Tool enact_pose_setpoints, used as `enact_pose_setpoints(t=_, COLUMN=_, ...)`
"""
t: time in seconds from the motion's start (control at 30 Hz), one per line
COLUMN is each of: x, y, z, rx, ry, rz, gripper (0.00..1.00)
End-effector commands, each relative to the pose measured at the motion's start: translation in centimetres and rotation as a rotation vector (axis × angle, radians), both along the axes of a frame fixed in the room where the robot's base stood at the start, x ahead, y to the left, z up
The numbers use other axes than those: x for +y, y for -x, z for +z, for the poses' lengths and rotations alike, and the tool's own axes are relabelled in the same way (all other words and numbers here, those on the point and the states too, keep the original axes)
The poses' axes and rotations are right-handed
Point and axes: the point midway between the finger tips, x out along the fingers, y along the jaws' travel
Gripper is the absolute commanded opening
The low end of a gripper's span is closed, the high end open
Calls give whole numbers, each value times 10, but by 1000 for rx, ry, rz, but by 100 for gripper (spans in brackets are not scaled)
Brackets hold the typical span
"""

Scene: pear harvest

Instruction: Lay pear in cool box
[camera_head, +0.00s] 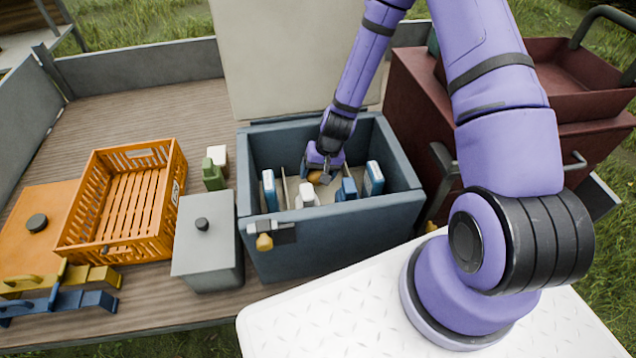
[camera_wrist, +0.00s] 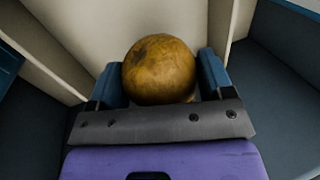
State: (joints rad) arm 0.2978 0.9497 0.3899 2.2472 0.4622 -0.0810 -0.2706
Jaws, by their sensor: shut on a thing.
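The cool box (camera_head: 335,233) is a blue-grey open box in the middle of the head view, its pale lid (camera_head: 290,60) raised at the back. My gripper (camera_head: 318,177) is down inside it, among the dividers. It is shut on a brownish-yellow pear (camera_wrist: 160,70), which sits between the two blue fingers in the wrist view. A small part of the pear also shows in the head view (camera_head: 315,177). Cream divider walls stand close around the pear. Whether the pear touches the box floor cannot be told.
Blue-and-white packs (camera_head: 373,179) and a white bottle (camera_head: 306,196) stand in the box. Left of it are a lidded grey bin (camera_head: 205,245), an empty orange crate (camera_head: 125,200) and a green bottle (camera_head: 212,174). A dark red chest (camera_head: 420,110) stands to the right.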

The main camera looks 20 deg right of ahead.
Motion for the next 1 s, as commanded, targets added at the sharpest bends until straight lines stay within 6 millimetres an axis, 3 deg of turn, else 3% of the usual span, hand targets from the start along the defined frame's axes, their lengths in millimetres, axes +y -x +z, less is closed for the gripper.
enact_pose_setpoints(t=0.4, x=0, y=0, z=-40, rx=0, ry=-1, rz=-1, gripper=45)
enact_pose_setpoints(t=0.87, x=0, y=0, z=-46, rx=-1, ry=0, rz=0, gripper=45)
enact_pose_setpoints(t=0.9, x=0, y=0, z=-46, rx=-1, ry=0, rz=-1, gripper=81)
enact_pose_setpoints(t=1.0, x=0, y=0, z=-46, rx=-1, ry=0, rz=0, gripper=99)
